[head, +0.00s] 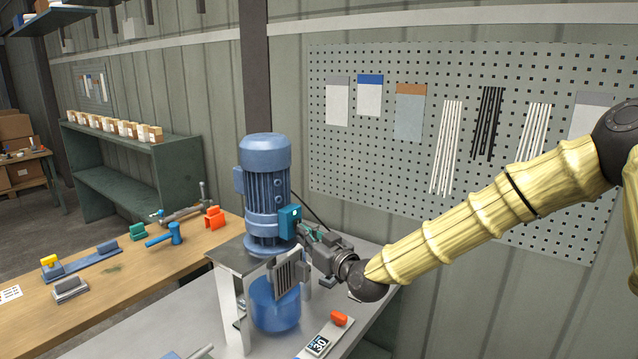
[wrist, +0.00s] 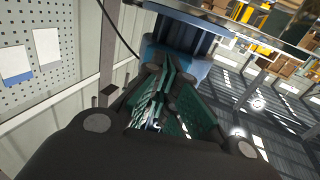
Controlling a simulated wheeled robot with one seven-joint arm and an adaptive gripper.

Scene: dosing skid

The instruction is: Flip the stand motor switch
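The stand motor is a blue motor (head: 266,190) standing upright on a grey metal stand (head: 230,270). A small teal switch box (head: 290,221) is fixed to its right side, with a small light mark on its face. My gripper (head: 306,234) reaches in from the right, with its fingertips close beside the switch box; I cannot tell whether they touch it. In the wrist view my gripper's green-padded fingers (wrist: 170,75) point at the blue motor body (wrist: 185,45). The fingers hide the switch there, and how far apart their tips are is unclear.
A blue rounded part (head: 276,308) sits below the motor. A panel with an orange block and a "30" label (head: 319,345) lies at the front. A wooden bench (head: 120,285) with tools is at left. A pegboard wall (head: 400,130) stands close behind my arm.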

